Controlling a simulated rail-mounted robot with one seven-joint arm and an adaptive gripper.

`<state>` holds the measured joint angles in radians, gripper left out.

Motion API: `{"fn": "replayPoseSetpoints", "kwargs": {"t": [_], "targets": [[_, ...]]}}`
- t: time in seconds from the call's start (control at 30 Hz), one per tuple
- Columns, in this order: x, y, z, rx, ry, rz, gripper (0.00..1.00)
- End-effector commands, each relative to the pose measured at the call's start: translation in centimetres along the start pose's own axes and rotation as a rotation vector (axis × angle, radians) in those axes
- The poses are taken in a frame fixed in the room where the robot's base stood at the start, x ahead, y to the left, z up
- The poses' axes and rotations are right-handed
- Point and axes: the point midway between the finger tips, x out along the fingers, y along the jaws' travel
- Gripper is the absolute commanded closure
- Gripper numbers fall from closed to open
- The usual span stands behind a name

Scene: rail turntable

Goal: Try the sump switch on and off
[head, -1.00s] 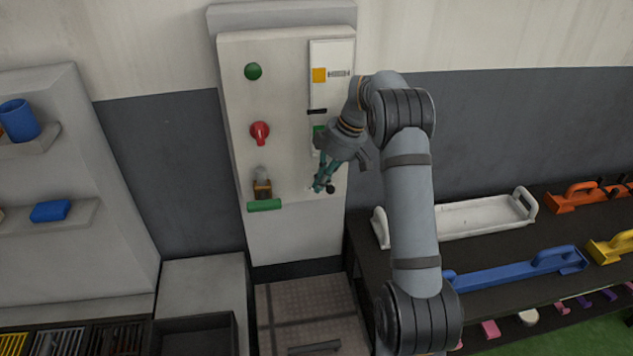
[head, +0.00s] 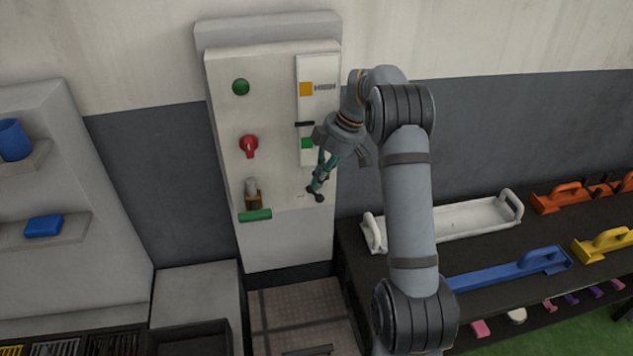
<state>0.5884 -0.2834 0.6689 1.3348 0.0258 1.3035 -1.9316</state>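A pale control panel (head: 222,140) stands against the wall. It carries a green button (head: 241,87), a red knob (head: 249,145), a grey and brown lever part (head: 252,192) above a green bar (head: 255,215), and a small black knob (head: 319,197) at the lower right. No label is readable, so I cannot tell which control is the sump switch. My gripper (head: 316,186) points down at the panel, its teal fingertips right by the black knob. I cannot tell whether they touch it or how far apart they are.
A dark bench (head: 425,260) at right holds a white tray (head: 452,226) and a blue handled tool (head: 505,270). Shelves (head: 60,240) stand left.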

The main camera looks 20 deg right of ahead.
Motion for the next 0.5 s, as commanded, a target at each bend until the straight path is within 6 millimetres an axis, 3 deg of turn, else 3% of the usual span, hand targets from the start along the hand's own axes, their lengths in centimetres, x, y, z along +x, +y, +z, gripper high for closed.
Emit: {"fn": "replayPoseSetpoints", "kwargs": {"t": [0.03,0.2,0.5], "targets": [[-1.8,0.0,-0.5,-0.001,0.0,0.001,1.0],[-4.1,-0.1,-1.0,-0.005,0.0,-0.002,1.0],[-4.4,-0.1,-0.9,-0.008,0.0,-0.004,1.0]]}}
